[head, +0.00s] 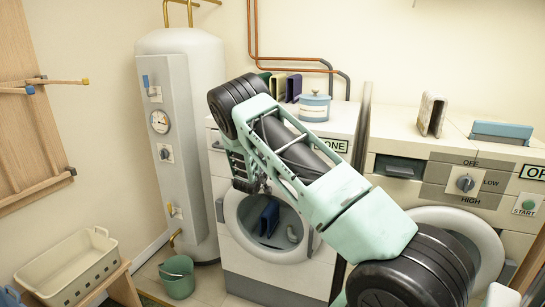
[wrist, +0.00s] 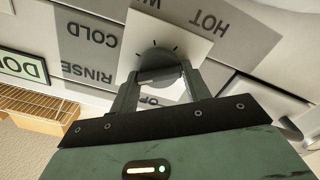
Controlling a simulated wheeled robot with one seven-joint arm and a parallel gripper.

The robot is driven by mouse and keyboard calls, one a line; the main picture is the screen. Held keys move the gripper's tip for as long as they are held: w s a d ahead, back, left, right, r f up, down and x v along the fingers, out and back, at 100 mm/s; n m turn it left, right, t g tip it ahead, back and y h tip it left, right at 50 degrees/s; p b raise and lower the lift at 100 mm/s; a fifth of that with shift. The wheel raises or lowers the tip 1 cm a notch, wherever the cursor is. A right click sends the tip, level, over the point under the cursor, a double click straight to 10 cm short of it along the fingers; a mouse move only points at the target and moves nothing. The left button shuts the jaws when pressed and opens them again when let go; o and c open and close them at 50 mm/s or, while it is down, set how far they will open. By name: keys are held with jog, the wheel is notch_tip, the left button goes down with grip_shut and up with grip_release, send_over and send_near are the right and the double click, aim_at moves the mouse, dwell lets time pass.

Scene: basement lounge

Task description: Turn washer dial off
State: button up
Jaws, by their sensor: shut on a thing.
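The washer (head: 232,170) stands in the middle of the head view, its front door open. Its dial (wrist: 158,57) is a dark round knob on a pale square plate, seen upside down in the wrist view. Labels HOT, COLD, RINSE and a partly covered OFF surround it. A pale pointer mark shows near the dial's lower left edge. My gripper (wrist: 160,74) is shut on the dial, one finger at each side. In the head view my arm hides the dial and most of the washer's control panel.
A dryer (head: 405,140) with its own OFF/LOW/HIGH dial (head: 466,183) and START button stands at the right. A white boiler (head: 185,120) stands left of the washer. A green bucket (head: 177,280) is on the floor, and a basket (head: 70,265) sits at lower left.

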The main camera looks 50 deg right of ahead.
jog(key=n, duration=0.5)
jog(key=shift+w+a+f+n+p, duration=0.1)
jog(key=shift+n+p, duration=0.2)
jog(key=shift+p, duration=0.1)
jog(key=n, duration=0.5)
jog(key=shift+f+n+p, duration=0.15)
jog(key=shift+n+p, duration=0.15)
jog(key=o, duration=1)
jog(key=shift+c, duration=0.2)
jog(key=b+v, duration=0.2)
jog(key=v, duration=1.5)
jog(key=shift+a+b, duration=0.2)
jog(key=shift+b, duration=0.15)
